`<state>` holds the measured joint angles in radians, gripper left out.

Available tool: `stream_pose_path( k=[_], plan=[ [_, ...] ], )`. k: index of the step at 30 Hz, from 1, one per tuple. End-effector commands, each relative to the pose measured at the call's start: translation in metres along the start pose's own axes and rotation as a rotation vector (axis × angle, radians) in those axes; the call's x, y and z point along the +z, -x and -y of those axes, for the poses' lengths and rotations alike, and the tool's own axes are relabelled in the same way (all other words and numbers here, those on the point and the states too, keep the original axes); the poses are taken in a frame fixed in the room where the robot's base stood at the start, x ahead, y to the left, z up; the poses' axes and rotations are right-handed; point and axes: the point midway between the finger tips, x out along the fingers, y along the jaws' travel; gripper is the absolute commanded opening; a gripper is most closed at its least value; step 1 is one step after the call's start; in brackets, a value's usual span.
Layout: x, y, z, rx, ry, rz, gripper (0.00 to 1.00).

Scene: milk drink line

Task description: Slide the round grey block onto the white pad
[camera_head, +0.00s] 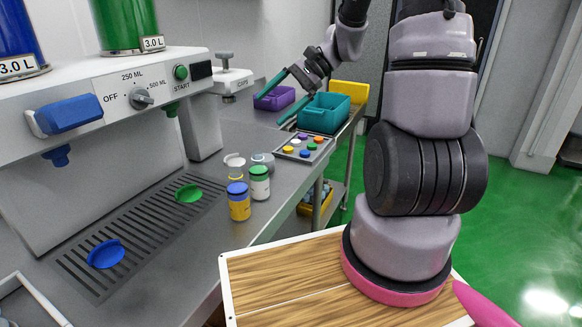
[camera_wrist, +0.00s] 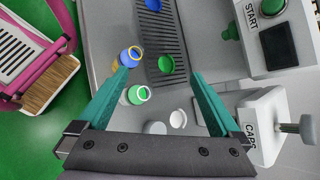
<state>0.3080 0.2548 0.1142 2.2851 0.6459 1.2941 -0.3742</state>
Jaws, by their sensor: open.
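A round grey block (camera_head: 263,159) stands on the steel counter, behind the green-lidded jar. It also shows as a pale round top in the wrist view (camera_wrist: 155,128). Just left of it in the head view is a small round white piece (camera_head: 234,159), also seen in the wrist view (camera_wrist: 178,119); I cannot tell whether this is the white pad. The two look close together but apart in the wrist view. My gripper (camera_head: 267,111) is open and empty above the counter, beyond the block; its spread teal fingers show in the wrist view (camera_wrist: 160,71).
A blue-lidded jar (camera_head: 239,202) and a green-lidded jar (camera_head: 260,183) stand close in front. A tray of coloured caps (camera_head: 288,157), a teal bin (camera_head: 320,125) and a purple bin (camera_head: 274,98) lie beyond. The dispenser's drip grate (camera_head: 150,232) is at left.

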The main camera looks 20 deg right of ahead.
Motion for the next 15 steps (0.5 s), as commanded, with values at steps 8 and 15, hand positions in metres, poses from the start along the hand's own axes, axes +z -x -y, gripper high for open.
stream_pose_path(
  k=[8,15],
  plan=[
    [-0.076,-0.035,0.004,-0.229,-0.270,0.196,1.00],
    [-0.151,-0.061,-0.006,-0.471,-0.501,0.312,1.00]
  ],
)
